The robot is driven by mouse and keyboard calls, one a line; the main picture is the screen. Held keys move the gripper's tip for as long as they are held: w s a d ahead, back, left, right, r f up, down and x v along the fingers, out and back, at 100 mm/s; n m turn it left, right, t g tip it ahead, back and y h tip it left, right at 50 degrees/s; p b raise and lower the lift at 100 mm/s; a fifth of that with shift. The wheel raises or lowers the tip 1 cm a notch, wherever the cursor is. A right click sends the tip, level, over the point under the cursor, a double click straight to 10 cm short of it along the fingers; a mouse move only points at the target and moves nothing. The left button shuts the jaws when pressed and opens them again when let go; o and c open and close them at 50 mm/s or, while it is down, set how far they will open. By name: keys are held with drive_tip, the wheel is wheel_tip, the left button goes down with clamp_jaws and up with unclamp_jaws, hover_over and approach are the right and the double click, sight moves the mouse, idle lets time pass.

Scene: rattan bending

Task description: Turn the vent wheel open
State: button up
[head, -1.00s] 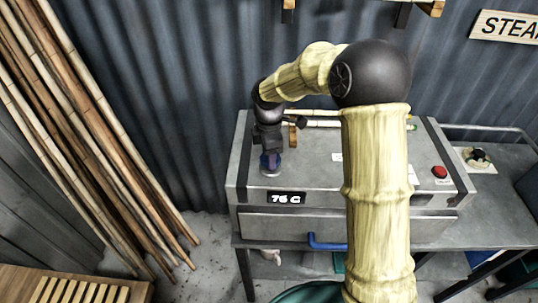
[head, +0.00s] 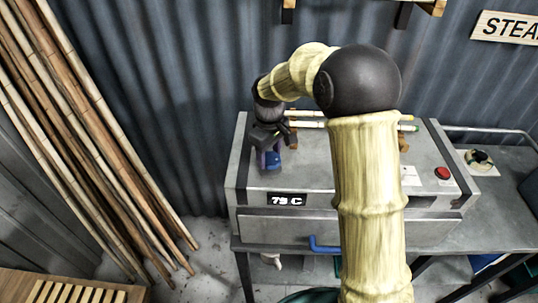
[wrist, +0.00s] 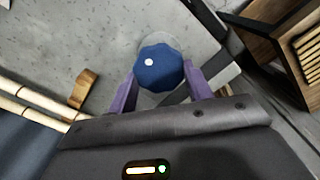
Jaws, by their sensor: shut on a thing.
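The vent wheel (wrist: 160,70) is a blue, scalloped knob with a white dot on its upper left side in the wrist view. In the head view the blue wheel (head: 274,160) sits on the left part of the grey steam box top (head: 330,170). My gripper (wrist: 160,88) has its two purple fingers on either side of the wheel, shut on it from above. In the head view my gripper (head: 268,160) partly hides the wheel. The display (head: 287,199) on the box front reads about 79 C.
Bamboo poles (head: 335,125) lie across the back of the box on wooden rests. A red button (head: 442,173) is at the box's right. A blue handle (head: 325,245) is on its front. Tall canes (head: 90,150) lean at the left against the corrugated wall.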

sight(271, 157)
drive_tip(key=m, duration=0.6)
drive_tip(key=shift+w+d+r+m+b, duration=0.1)
drive_tip(key=shift+w+m+b, duration=0.05)
drive_tip(key=shift+m+b, duration=0.15)
drive_tip(key=m, duration=0.6)
drive_tip(key=shift+d, duration=0.1)
drive_tip(key=shift+m, duration=0.3)
drive_tip(key=o, duration=1)
drive_tip(key=shift+c, duration=0.2)
wheel_tip(271, 157, up, 17)
drive_tip(key=b, duration=0.3)
drive_tip(key=shift+r, duration=0.2)
